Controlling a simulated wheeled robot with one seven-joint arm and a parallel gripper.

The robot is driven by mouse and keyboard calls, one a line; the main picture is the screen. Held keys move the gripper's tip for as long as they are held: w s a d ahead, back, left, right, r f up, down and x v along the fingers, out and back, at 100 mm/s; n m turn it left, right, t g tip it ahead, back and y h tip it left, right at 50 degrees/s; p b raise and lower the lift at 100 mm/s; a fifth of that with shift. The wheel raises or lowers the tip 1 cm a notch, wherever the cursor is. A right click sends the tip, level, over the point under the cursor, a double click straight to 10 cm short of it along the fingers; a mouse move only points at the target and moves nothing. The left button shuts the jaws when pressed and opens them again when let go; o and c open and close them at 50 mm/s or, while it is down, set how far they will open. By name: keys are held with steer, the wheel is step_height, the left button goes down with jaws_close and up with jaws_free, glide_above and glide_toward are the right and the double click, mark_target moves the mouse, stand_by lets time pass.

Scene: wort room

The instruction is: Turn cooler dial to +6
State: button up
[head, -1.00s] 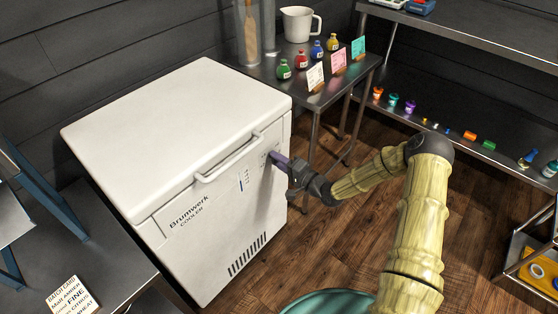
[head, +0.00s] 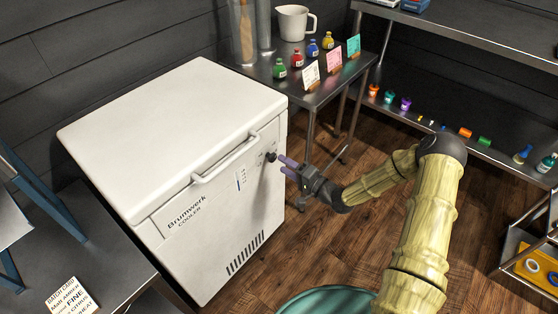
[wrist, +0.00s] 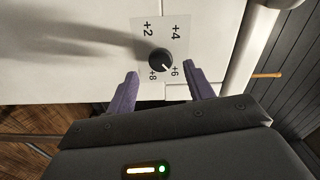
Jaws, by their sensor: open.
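The white cooler (head: 165,130) has a small black dial (head: 271,157) on its front, at the right near the handle. In the wrist view the dial (wrist: 160,60) sits on a pale plate with the marks +2, +4, +6 and +8. Its white pointer line aims to the lower right, toward the +6 mark (wrist: 174,71). My gripper (head: 284,165) is just in front of the dial, apart from it. In the wrist view its purple fingers (wrist: 162,76) are open and empty, one to each side below the dial.
The cooler's handle (head: 225,160) juts out left of the dial. A side table (head: 315,95) with several small bottles and cards stands behind the cooler. A steel shelf (head: 480,130) is at the right. Wooden floor (head: 290,240) lies open before the cooler.

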steer(key=p+v, duration=0.1)
steer(key=v, duration=1.2)
steer(key=shift+w+a, duration=0.1)
